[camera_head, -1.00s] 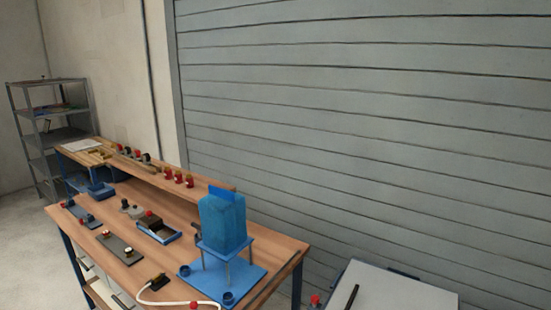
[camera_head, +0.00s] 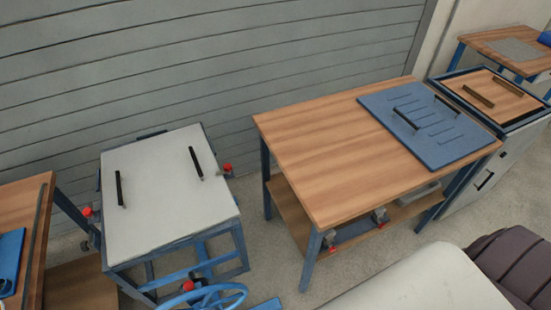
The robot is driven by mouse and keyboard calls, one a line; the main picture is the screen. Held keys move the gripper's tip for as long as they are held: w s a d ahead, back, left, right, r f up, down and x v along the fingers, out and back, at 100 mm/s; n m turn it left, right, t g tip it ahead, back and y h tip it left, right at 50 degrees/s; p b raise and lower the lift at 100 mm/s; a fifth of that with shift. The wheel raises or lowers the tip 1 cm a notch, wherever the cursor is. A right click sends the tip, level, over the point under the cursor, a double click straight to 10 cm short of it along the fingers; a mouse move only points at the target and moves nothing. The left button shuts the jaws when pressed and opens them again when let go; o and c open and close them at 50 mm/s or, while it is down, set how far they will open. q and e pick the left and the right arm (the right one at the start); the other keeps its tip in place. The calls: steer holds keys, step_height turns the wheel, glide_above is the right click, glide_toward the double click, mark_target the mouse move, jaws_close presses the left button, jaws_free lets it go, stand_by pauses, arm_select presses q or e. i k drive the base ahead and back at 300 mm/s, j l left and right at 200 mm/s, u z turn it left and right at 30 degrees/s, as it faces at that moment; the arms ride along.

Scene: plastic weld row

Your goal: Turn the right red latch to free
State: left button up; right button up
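A blue-framed stand with a pale grey flat top (camera_head: 160,195) and two black bar handles is left of the middle. A red-topped latch (camera_head: 227,169) is at its right side, near the back corner. Another red-topped latch (camera_head: 87,213) is at its left side. Both are small, and I cannot tell which way they are turned. A third red knob (camera_head: 188,286) shows low in front, beside a blue handwheel (camera_head: 215,296). Neither of my grippers is in view.
A wooden table (camera_head: 330,150) with a blue ribbed panel (camera_head: 425,125) stands right of the stand, with a floor gap between them. A wooden bench (camera_head: 28,215) edges in at the left. A grey slatted shutter (camera_head: 200,60) closes off the back.

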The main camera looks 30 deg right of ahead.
mark_target(227, 168)
steer(key=z, duration=0.35)
steer(key=j+z, duration=0.25)
steer(key=z, duration=0.2)
steer(key=k+j+z, duration=0.15)
steer(key=z, duration=0.3)
steer(key=k+j+z, duration=0.15)
steer(key=z, duration=0.3)
steer(key=j, duration=0.1)
